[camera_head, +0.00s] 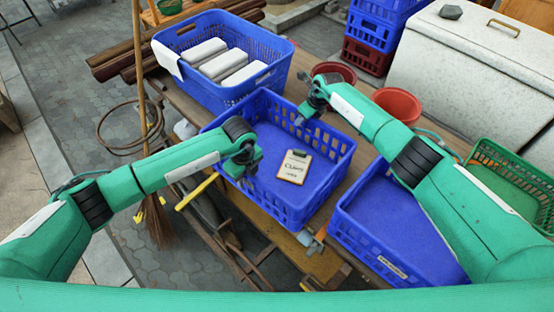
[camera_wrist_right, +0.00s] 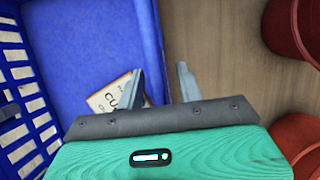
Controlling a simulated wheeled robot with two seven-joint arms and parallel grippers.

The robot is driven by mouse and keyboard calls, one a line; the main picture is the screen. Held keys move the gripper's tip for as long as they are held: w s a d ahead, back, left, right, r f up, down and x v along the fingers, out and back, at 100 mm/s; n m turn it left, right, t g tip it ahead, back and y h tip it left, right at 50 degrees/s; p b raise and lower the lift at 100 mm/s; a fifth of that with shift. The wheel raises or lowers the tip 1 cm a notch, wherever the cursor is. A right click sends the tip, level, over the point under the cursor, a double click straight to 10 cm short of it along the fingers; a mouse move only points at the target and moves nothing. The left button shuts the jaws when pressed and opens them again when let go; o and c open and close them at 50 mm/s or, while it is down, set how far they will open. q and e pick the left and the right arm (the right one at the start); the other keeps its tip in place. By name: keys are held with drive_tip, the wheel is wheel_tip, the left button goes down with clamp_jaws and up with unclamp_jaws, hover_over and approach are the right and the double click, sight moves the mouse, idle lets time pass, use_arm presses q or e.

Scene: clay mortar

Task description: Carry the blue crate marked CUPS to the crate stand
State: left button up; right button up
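The blue crate (camera_head: 328,140) stands on the wooden table in the middle of the head view. A card marked CUPS (camera_head: 295,166) lies in it; part of the card shows in the right wrist view (camera_wrist_right: 103,99). My left gripper (camera_head: 240,172) is at the crate's left wall; its fingers are too hidden to read. My right gripper (camera_head: 308,108) is at the opposite wall. In the right wrist view its fingers (camera_wrist_right: 163,85) are apart, one on the crate's inner side and one over the table outside, with the rim between them. I cannot identify the crate stand for sure.
A blue crate with white blocks (camera_head: 236,94) stands behind, and an empty blue crate (camera_head: 392,236) close to the right. Red pots (camera_head: 398,104) and a green crate (camera_head: 512,180) are further right. A broom (camera_head: 157,220) leans at left. Stacked crates (camera_head: 372,38) stand at the back.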

use_arm(q)
clamp_jaws()
use_arm(e)
clamp_jaws()
use_arm(q)
drive_tip(key=shift+r, duration=0.1)
use_arm(e)
drive_tip(key=shift+w+r, duration=0.1)
idle(0.8)
